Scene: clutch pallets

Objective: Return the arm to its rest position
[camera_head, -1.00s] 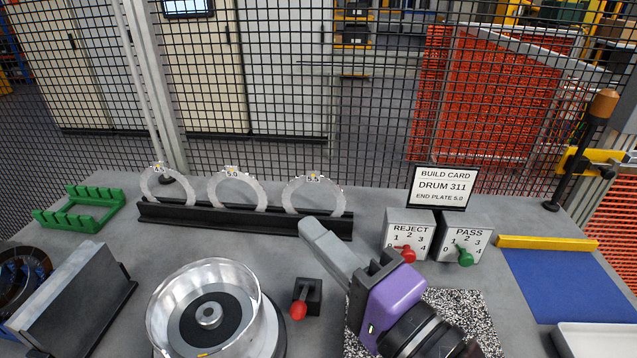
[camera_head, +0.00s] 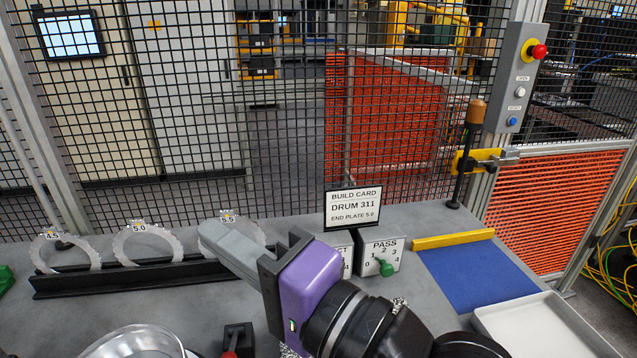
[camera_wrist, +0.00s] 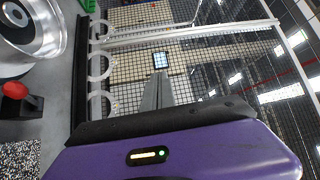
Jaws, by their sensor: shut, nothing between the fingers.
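My gripper (camera_head: 212,236) reaches up and to the left over the bench in the head view. Its grey fingers are together with nothing between them, and its purple body is behind them. The fingertips overlap the 5.5 ring plate (camera_head: 250,228) in the picture and partly hide it. In the wrist view the shut gripper (camera_wrist: 159,78) points toward the mesh fence, clear of the bench things. My gripper also hides most of the REJECT box (camera_head: 346,255).
A black rack (camera_head: 120,280) holds ring plates marked 4.5 (camera_head: 45,250), 5.0 (camera_head: 140,243) and 5.5. The metal drum (camera_head: 135,343) and a red-knobbed lever (camera_head: 238,340) are in front. The PASS box (camera_head: 384,252), blue mat (camera_head: 475,275) and white tray (camera_head: 540,328) lie right. Mesh fence stands behind.

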